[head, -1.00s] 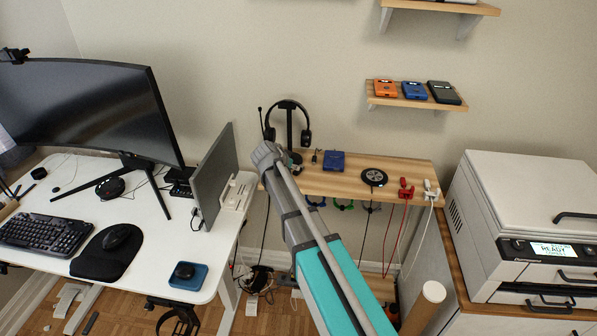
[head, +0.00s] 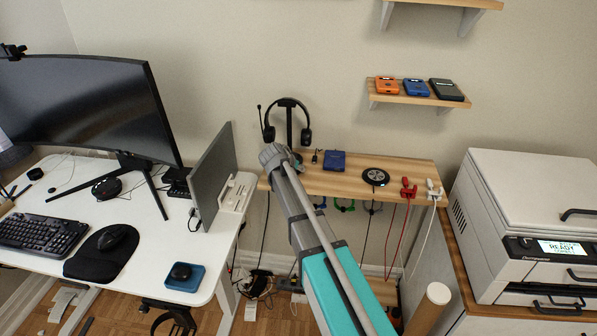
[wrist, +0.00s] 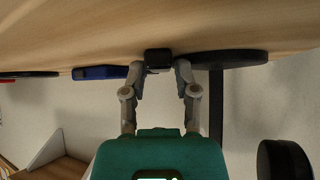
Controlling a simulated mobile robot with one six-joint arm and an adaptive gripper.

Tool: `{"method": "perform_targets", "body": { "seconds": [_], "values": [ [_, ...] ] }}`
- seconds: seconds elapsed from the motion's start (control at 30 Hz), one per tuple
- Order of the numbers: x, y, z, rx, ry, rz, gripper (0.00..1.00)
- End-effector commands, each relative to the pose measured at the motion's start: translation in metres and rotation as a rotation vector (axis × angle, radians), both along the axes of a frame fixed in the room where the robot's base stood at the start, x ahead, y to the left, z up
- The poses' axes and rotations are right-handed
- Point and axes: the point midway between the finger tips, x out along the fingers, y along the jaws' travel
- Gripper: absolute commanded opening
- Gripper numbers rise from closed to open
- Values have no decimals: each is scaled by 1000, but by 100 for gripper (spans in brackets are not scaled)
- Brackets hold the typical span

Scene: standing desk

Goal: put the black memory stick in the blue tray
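The black memory stick (head: 316,157) lies on the wooden shelf between the headphone stand and a blue box. In the wrist view, which is upside down, a small black block (wrist: 158,60) that seems to be the stick shows at the fingertips. My gripper (wrist: 161,74) has its fingers apart, one to each side of that block; I see no clear grip on it. In the head view my own arm hides most of the gripper.
The blue box (head: 334,160) is close right of the stick; the headphones (head: 287,122) on their stand are close left. A black disc (head: 375,176) and red plug (head: 408,189) are farther right.

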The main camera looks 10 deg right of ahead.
Motion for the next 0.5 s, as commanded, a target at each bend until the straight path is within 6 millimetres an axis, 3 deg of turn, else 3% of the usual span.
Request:
{"method": "perform_targets", "body": {
  "seconds": [0.27, 0.43, 0.5],
  "values": [
    [0, 0, 0, 0, 0, 0, 39],
    [0, 0, 0, 0, 0, 0, 11],
    [0, 0, 0, 0, 0, 0, 10]
  ]
}}
